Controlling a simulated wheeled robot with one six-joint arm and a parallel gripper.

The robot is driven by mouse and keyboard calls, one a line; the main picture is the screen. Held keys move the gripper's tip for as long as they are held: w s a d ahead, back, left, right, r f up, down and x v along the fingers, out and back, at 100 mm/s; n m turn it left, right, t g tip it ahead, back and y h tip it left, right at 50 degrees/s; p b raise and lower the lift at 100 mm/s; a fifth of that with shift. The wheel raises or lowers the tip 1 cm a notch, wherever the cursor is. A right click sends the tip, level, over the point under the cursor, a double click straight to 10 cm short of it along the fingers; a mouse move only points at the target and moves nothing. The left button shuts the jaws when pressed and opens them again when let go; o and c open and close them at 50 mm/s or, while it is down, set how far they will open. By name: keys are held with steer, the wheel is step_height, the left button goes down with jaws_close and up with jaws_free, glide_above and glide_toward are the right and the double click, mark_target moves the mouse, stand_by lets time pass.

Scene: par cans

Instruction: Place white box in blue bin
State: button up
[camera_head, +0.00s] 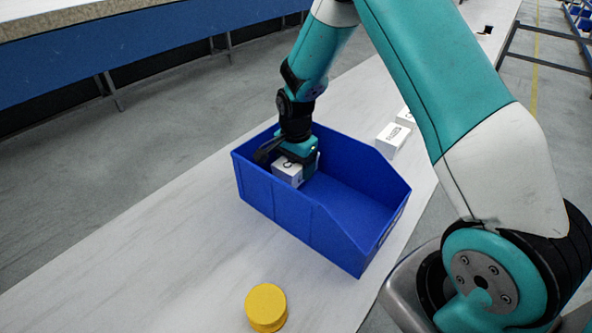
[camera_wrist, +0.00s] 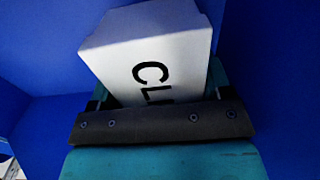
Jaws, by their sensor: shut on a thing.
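The white box (camera_head: 287,171) with black lettering is inside the blue bin (camera_head: 283,208), in its far left part. My gripper (camera_head: 297,170) reaches down into the bin and is shut on the white box. In the wrist view the white box (camera_wrist: 150,55) fills the space at my gripper (camera_wrist: 155,100), with blue bin walls (camera_wrist: 40,60) around it. The bin stands upright on the white table. The box's underside is hidden, so I cannot tell whether it touches the bin floor.
A yellow round stack (camera_head: 266,306) stands on the white table (camera_head: 130,262) in front of the bin. More white boxes (camera_head: 392,140) stand behind the bin to the right. The right part of the bin floor is clear. A blue-sided bench (camera_head: 120,55) runs at the back left.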

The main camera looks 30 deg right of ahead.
steer(key=shift+f, duration=0.8)
steer(key=shift+f, duration=0.15)
steer(key=o, duration=1)
step_height(320, 180, up, 12)
steer(key=shift+f+p, duration=0.1)
steer(key=shift+p, duration=0.2)
steer(key=s+a+r+n+y, duration=0.2)
steer(key=s+a+r+n, duration=0.85)
steer(key=s, duration=0.25)
steer(key=s+a+r+n+y, duration=0.1)
steer(key=s+a+r+n, duration=0.1)
steer(key=s+n, duration=0.3)
steer(key=s+a+r+n+y, duration=0.1)
steer(key=s+a+r+n, duration=0.1)
steer(key=s+n, duration=0.3)
steer(key=s, duration=0.4)
steer(key=shift+s+a, duration=0.2)
steer(key=shift+s, duration=0.05)
